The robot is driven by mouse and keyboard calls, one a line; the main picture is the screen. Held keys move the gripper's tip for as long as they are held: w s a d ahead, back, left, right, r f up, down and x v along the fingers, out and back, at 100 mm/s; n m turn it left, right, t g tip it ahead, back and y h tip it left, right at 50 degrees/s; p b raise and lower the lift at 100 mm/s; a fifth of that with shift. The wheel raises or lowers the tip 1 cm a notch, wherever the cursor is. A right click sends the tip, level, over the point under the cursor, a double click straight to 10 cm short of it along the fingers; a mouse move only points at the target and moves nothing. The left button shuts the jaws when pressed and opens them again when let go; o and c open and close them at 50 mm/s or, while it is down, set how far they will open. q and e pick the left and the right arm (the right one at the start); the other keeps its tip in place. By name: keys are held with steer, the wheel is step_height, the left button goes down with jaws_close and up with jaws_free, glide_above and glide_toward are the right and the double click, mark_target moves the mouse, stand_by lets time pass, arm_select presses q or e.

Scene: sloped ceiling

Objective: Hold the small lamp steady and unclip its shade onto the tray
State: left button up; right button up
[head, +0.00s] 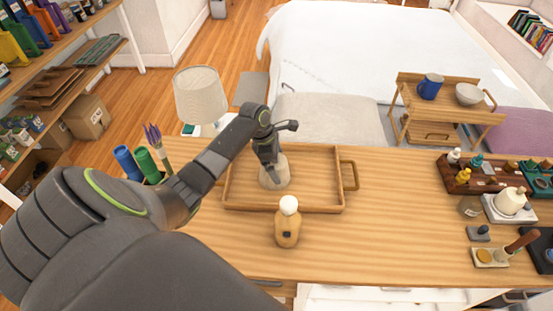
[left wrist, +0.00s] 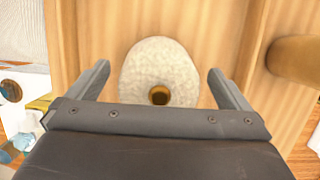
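The small lamp (head: 287,228) stands upright on the table in front of the tray, a tan wooden body with a bare white bulb on top. Its cream shade (head: 276,177) rests on the wooden tray (head: 320,170), apart from the lamp. In the left wrist view the shade (left wrist: 158,68) shows from above, with a dark hole in its top. My left gripper (head: 268,153) is just above the shade. Its fingers (left wrist: 160,85) are open, with gaps between them and the shade on both sides. My right gripper is not in view.
A larger lamp with a pale shade (head: 200,95) stands behind the table's left part. Brush and marker holders (head: 152,175) are near my left arm. Bottles, a rack and small dishes (head: 490,255) crowd the right end. The table between tray and rack is clear.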

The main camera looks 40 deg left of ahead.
arm_select(q)
steer(key=b+v, duration=0.2)
steer(key=v, duration=1)
steer(key=shift+r, duration=0.15)
